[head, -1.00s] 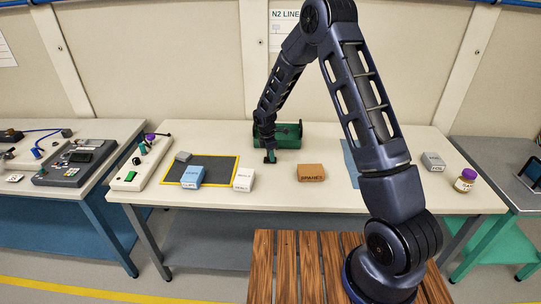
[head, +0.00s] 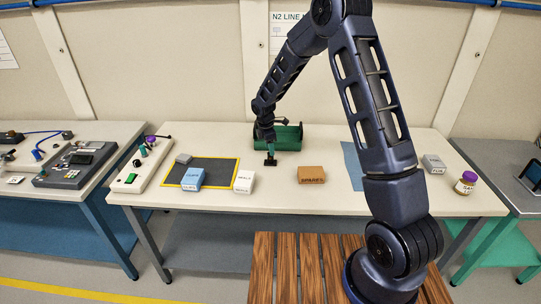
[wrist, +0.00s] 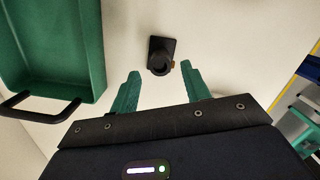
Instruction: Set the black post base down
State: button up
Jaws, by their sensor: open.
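The black post base (head: 270,161) stands on the bench top, just in front of the green tray. In the wrist view the black post base (wrist: 160,53) has a square plate with a round socket, and lies just beyond the fingertips, clear of both. My gripper (head: 268,146) is above it in the head view. A small brown bit shows at the base's edge.
The green tray (head: 292,137) with a dark handle is close to my gripper. A yellow-edged dark mat (head: 217,172) with blue and grey boxes lies left. A white box (head: 244,181) and a brown box (head: 311,174) stand in front. Bare bench lies between them.

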notch_tip(320, 180, up, 6)
jog(key=shift+a+r, duration=0.2)
jog(key=shift+a, duration=0.1)
jog(key=s+d+r+m+t, duration=0.1)
jog(key=s+d+r+m, duration=0.4)
jog(key=d+r, duration=0.5)
jog(key=s+d+r+m+t, duration=0.1)
jog(key=s+d+r+m, duration=0.45)
jog(key=d+r, duration=0.5)
jog(key=s+d+r+m, duration=0.2)
jog(key=s+d+m, duration=0.2)
jog(key=s, duration=0.4)
jog(key=s+d+r+m+t+y, duration=0.1)
jog(key=s+d+m, duration=0.2)
jog(key=s+d, duration=0.2)
jog(key=s+d+r+m+t, duration=0.1)
jog(key=s+d+m, duration=0.3)
jog(key=s, duration=0.7)
jog(key=shift+d+r+m, duration=0.3)
jog(key=shift+r+m, duration=0.05)
jog(key=shift+r, duration=0.45)
